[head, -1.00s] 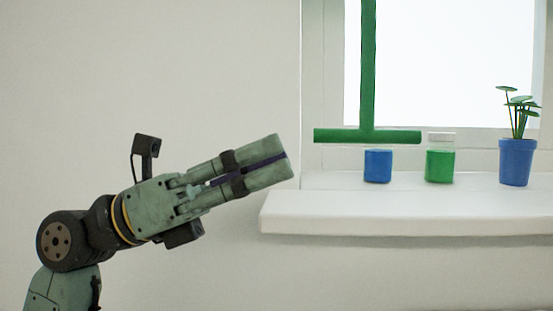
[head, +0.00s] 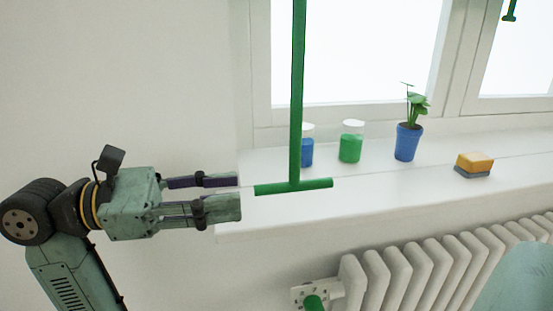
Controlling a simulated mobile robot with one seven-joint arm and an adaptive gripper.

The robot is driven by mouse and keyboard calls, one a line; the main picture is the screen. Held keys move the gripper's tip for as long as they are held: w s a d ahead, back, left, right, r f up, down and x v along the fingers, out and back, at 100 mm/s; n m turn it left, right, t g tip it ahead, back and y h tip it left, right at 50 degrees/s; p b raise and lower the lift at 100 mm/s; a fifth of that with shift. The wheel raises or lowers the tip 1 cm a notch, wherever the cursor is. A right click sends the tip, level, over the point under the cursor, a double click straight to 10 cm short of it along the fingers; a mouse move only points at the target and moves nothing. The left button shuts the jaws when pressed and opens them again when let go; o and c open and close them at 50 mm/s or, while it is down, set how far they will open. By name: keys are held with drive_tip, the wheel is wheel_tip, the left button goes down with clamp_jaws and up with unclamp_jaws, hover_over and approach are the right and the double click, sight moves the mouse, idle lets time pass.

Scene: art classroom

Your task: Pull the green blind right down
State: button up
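A green T-shaped pull, a long vertical rod (head: 297,85) with a crossbar (head: 312,185) at its bottom, hangs in front of the left window and sill. Its upper end runs out of the picture, and no blind sheet shows. My gripper (head: 240,194) is left of the crossbar at about its height, pointing right. Its two fingers are apart with an empty gap between them. The fingertips are close to the crossbar's left end in the picture; I cannot tell the gap in depth.
On the white sill (head: 350,190) stand a blue jar (head: 307,152), a green jar (head: 350,148), a blue plant pot (head: 407,143) and a yellow sponge (head: 475,162). A second green handle (head: 510,12) hangs at the upper right. A white radiator (head: 440,255) is below the sill.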

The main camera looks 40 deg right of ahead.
sight(288, 188)
drive_tip(key=p+x, duration=0.2)
drive_tip(key=x, duration=0.8)
drive_tip(key=shift+s+d, duration=0.2)
drive_tip(key=shift+s, duration=0.05)
drive_tip(key=shift+c, duration=0.6)
clamp_jaws()
